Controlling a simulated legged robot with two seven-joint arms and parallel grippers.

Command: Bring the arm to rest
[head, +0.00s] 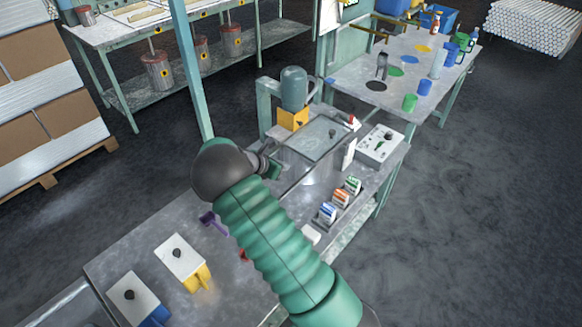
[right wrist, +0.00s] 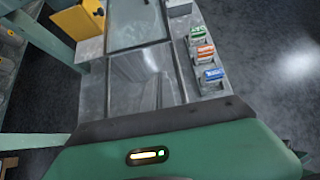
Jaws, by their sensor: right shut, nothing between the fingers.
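My right arm, with a green ribbed sleeve (head: 275,240) and a dark wrist, reaches up from the lower right over the near bench in the head view. My right gripper (head: 272,168) is small and partly hidden behind the wrist. It is shut with nothing in it, beside the front left of the glass-topped machine (head: 318,137). In the right wrist view the green housing fills the bottom and the fingers do not show. The machine's glass cover (right wrist: 136,22) shows at the top there. My left gripper is not in view.
A control box (head: 380,146) stands right of the machine. A green post (head: 190,70) rises behind. Floor is clear at right.

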